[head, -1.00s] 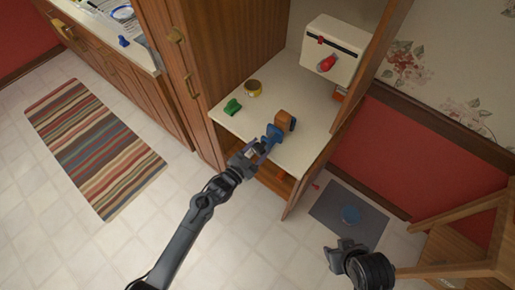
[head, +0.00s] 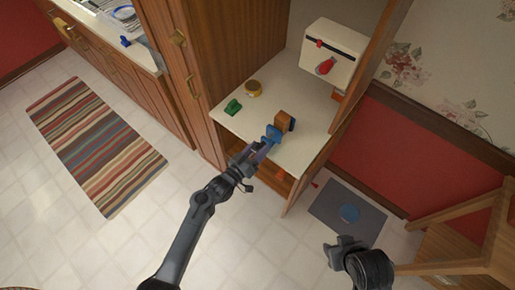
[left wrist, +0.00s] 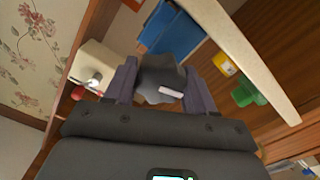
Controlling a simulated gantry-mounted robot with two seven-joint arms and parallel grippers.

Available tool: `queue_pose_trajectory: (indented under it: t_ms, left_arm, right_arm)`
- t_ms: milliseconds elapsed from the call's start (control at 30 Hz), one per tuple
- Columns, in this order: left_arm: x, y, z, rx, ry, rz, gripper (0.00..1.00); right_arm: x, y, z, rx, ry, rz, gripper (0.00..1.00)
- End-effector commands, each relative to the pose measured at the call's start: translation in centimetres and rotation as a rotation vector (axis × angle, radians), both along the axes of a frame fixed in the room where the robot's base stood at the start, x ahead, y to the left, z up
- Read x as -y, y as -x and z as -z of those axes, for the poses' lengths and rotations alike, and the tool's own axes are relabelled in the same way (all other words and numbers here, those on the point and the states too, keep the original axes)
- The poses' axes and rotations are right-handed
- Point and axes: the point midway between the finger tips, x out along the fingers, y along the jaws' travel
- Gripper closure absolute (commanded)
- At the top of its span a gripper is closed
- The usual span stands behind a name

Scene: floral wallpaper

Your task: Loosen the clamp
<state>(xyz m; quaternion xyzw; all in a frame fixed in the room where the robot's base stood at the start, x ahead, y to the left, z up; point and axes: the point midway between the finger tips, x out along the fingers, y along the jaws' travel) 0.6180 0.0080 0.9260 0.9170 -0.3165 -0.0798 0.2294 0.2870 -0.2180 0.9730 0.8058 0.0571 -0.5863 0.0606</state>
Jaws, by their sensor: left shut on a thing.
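The clamp is a blue piece (head: 272,134) beside a wooden block (head: 284,119) at the front edge of the cream shelf. In the left wrist view its blue body (left wrist: 172,27) shows beyond my gripper, with a dark grey lobed knob (left wrist: 156,74) carrying a pale mark in front of it. My left gripper (head: 262,150) reaches the clamp from the front. In the left wrist view its two fingers (left wrist: 162,88) are on either side of the knob and shut on it. My right gripper (head: 341,246) hangs above the floor at lower right, away from the clamp; its opening is unclear.
The shelf (head: 288,92) also holds a green object (head: 232,107), a yellow round container (head: 254,88) and a white box with a red knob (head: 325,66). A cabinet panel borders the shelf on the right. A grey mat (head: 330,208) with a blue disc and a wooden chair (head: 465,245) are at right.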

Motion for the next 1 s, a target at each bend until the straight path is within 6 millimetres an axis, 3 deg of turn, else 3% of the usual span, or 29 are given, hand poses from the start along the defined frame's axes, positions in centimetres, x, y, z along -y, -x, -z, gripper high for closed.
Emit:
queue_pose_trajectory:
  t_ms: [800,833,967,1000]
  left_arm:
    - [0.11,-0.18,-0.6,-0.063,0.101,0.002,0.76]
    - [0.11,-0.18,-0.6,-0.063,0.101,0.002,0.41]
    - [0.08,-0.16,-0.47,-0.065,0.099,0.001,0.21]
    - [0.06,-0.13,-0.4,-0.066,0.098,0.001,0.21]
  right_arm:
    - [0.16,0.01,-0.36,0.0,0.007,-0.004,0.57]
    - [0.15,0.02,-0.36,0.0,0.007,-0.004,0.57]
    - [0.09,0.02,-0.36,0.0,0.004,-0.003,0.57]
    - [0.07,0.01,-0.36,-0.001,0.003,-0.002,0.57]
